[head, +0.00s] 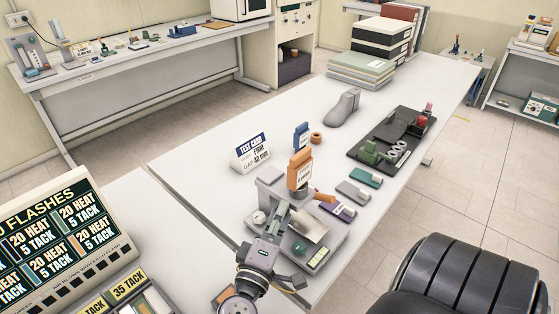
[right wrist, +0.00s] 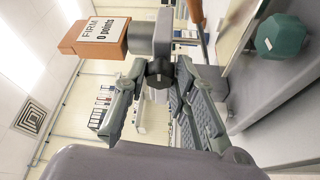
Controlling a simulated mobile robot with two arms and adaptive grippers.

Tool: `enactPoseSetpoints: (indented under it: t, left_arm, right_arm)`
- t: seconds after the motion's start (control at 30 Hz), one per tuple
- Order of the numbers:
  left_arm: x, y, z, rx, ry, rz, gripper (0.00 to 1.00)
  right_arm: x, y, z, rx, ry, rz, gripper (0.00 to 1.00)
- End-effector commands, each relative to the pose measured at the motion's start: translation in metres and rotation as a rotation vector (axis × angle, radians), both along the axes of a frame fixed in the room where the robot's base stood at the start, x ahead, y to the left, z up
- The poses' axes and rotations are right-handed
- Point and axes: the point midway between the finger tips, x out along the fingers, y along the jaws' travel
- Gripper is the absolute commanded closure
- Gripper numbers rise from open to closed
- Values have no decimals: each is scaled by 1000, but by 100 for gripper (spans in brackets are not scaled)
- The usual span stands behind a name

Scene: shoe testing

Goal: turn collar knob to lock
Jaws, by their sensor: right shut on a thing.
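The test stand is a grey device with an orange block on top, marked FIRM (head: 300,168); the block also shows in the right wrist view (right wrist: 97,38), reading "FIRM 0 points". Below and beside the block is a grey collar (right wrist: 150,33). The dark collar knob (right wrist: 158,80) sticks out under it. My right gripper (head: 281,210) is at the near side of the stand, its fingers shut around the knob in the right wrist view (right wrist: 160,72). In the head view the gripper hides the knob. My left gripper is in neither view.
A grey foot form (head: 343,106), a dark tray (head: 375,150) with tools and a test card sign (head: 251,153) stand on the white table (head: 215,155). Small coloured blocks lie right of the stand. A large display board (head: 65,245) is at left.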

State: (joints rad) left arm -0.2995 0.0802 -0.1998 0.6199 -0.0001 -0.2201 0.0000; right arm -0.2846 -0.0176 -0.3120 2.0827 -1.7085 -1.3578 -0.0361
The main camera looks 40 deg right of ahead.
Motion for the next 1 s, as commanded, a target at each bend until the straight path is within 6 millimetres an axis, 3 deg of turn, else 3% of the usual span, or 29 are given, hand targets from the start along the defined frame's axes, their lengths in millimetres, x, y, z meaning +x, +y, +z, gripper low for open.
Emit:
enactPoseSetpoints:
  t: [0.3,0.33,0.63,1.0]
  left_arm:
    - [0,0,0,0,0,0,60]
    - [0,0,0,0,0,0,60]
    - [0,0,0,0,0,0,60]
    - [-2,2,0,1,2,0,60]
  right_arm:
    - [-1,0,-2,4,2,-1,100]
    - [-1,0,-2,5,2,-1,74]
    - [0,0,-1,2,1,-1,55]
    - [-3,6,-2,2,2,1,55]
